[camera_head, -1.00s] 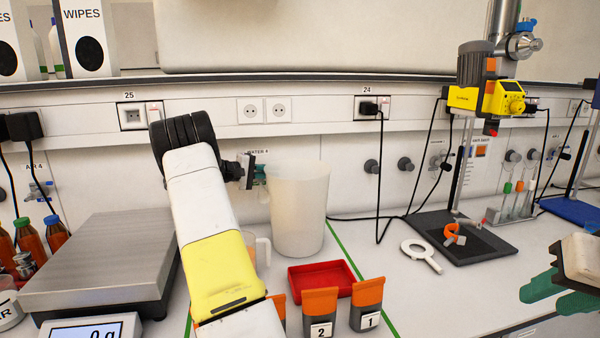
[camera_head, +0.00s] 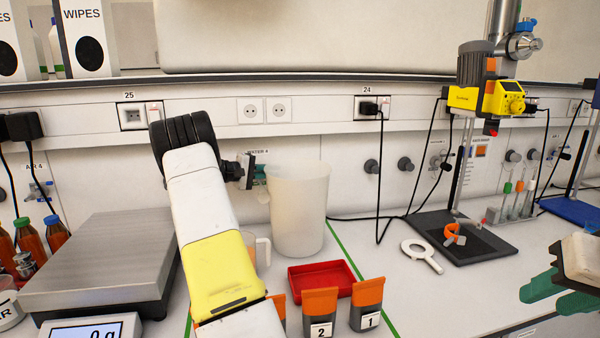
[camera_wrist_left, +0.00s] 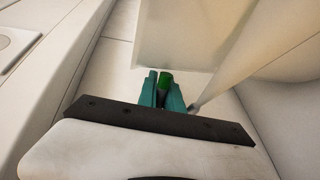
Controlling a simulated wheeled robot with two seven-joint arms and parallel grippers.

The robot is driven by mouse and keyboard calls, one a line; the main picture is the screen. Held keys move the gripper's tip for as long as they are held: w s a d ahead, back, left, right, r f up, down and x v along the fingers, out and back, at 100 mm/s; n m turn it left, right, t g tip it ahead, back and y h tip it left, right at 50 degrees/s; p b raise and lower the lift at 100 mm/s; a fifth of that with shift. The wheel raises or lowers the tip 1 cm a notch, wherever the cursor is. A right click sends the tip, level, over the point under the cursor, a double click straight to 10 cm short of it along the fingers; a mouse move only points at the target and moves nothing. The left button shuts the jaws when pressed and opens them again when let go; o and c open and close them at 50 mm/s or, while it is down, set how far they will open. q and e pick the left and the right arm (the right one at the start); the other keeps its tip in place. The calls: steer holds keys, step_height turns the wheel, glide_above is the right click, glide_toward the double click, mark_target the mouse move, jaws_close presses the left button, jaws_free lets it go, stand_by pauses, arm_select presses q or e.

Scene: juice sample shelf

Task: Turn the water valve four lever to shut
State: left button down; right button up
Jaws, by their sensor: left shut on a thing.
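The valve under the label WATER 4 (camera_head: 258,152) is on the back wall panel, mostly hidden behind my left arm and a translucent beaker (camera_head: 300,215). My left gripper (camera_head: 260,172) is at this valve, and its fingers are largely hidden in the head view. In the left wrist view, the teal fingertips (camera_wrist_left: 164,90) are shut on the green lever (camera_wrist_left: 166,79), whose end shows between them. The lever's full angle cannot be told. My right gripper (camera_head: 557,292) is at the right edge, its teal fingers apart and empty over the bench front.
The beaker stands close beside my left gripper. A scale (camera_head: 105,258) stands left, a stirrer stand (camera_head: 465,235) right.

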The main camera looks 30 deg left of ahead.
arm_select(q)
steer(key=shift+w+n+t+y, duration=0.3)
steer(key=shift+n+t+y, duration=0.2)
steer(key=shift+n+y, duration=0.55)
steer(key=shift+w+a+n+y, duration=0.25)
steer(key=shift+n+y, duration=0.2)
steer(key=shift+y, duration=0.5)
steer(key=c, duration=1.8)
jaws_free()
steer(key=shift+v, duration=3.9)
steer(key=shift+f, duration=0.15)
